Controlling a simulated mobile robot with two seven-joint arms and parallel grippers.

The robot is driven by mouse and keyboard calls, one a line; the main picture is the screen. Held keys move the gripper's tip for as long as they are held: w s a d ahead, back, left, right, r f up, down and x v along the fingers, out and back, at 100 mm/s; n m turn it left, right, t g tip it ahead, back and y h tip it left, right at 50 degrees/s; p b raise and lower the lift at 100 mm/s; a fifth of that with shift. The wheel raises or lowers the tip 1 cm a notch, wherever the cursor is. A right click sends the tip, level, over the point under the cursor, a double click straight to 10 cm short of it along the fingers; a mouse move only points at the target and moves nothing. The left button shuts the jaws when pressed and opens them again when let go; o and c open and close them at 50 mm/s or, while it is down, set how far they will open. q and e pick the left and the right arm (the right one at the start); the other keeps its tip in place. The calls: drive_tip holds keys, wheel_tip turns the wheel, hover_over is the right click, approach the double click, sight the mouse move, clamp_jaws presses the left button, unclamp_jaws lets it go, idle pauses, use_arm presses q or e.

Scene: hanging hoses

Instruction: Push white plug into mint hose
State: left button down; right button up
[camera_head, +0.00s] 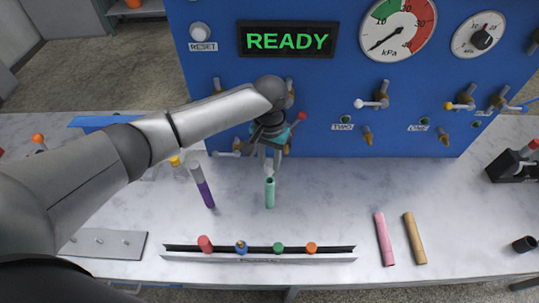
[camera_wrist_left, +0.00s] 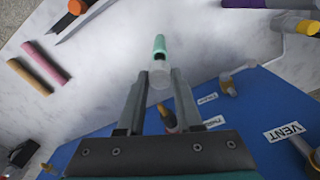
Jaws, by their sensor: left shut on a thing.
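The mint hose (camera_head: 270,194) stands near the middle of the bench in the head view, its dark open end up. It also shows in the left wrist view (camera_wrist_left: 159,46), just beyond my fingertips. My left gripper (camera_head: 270,169) comes down from above and is just over the hose's open end. In the wrist view my left gripper (camera_wrist_left: 161,79) is shut on the pale, translucent white plug (camera_wrist_left: 159,80). The plug lines up roughly with the hose; I cannot tell whether they touch. My right gripper is not in view.
A purple hose (camera_head: 204,193) stands to the left. A rail (camera_head: 258,257) with several coloured plugs lies in front. Pink (camera_head: 383,238) and tan (camera_head: 414,238) hoses are at the right. The blue panel (camera_head: 330,125) with valves rises behind. Bench between is clear.

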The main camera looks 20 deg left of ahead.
sight(269, 171)
use_arm(q)
drive_tip(key=shift+f, duration=0.7)
drive_tip(key=shift+p, duration=0.4)
idle(0.8)
drive_tip(key=shift+p, duration=0.3)
drive_tip(key=shift+p, duration=0.45)
idle(0.4)
drive_tip(key=shift+f+b, duration=1)
drive_tip(key=shift+f, duration=0.85)
drive_tip(key=c, duration=0.5)
unclamp_jaws()
drive_tip(key=shift+r, duration=0.1)
